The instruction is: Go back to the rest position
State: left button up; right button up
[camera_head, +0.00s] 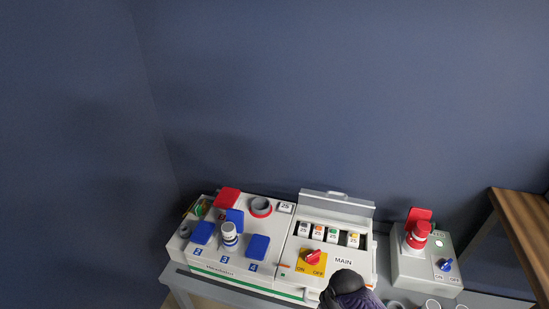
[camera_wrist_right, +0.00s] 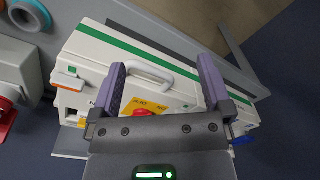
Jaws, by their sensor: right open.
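My right gripper (camera_wrist_right: 160,85) is open and empty in the right wrist view, its two purple fingers spread in front of the white socket box. In the head view part of my right gripper (camera_head: 345,289) shows at the bottom edge, in front of the box's main switch area; its fingertips are not clear there. The white socket box (camera_head: 210,258) stands on a grey table (camera_head: 182,287). Its red main switch (camera_head: 312,257) sits on a yellow plate, and the breaker lid (camera_head: 337,203) above it stands raised. My left gripper is not in view.
A smaller grey box (camera_head: 410,268) with a red plug (camera_head: 418,234) and a blue switch (camera_head: 445,265) stands at the right. A white-and-blue plug (camera_head: 229,235) sits in the large box. Grey rings (camera_head: 432,304) lie at the bottom edge. A wooden shelf (camera_head: 520,222) is at the far right.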

jog(key=s+d+f+m, duration=0.1)
jog(key=s+d+f, duration=0.2)
jog(key=s+f, duration=0.85)
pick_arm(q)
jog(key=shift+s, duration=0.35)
pick_arm(e)
jog(key=s+d+f, duration=0.1)
jog(key=s, duration=1)
jog(key=s+d+f+m, duration=0.1)
jog(key=s+f, duration=0.1)
jog(key=s, duration=0.9)
jog(key=shift+s+d, duration=0.15)
jog(key=shift+d, duration=0.1)
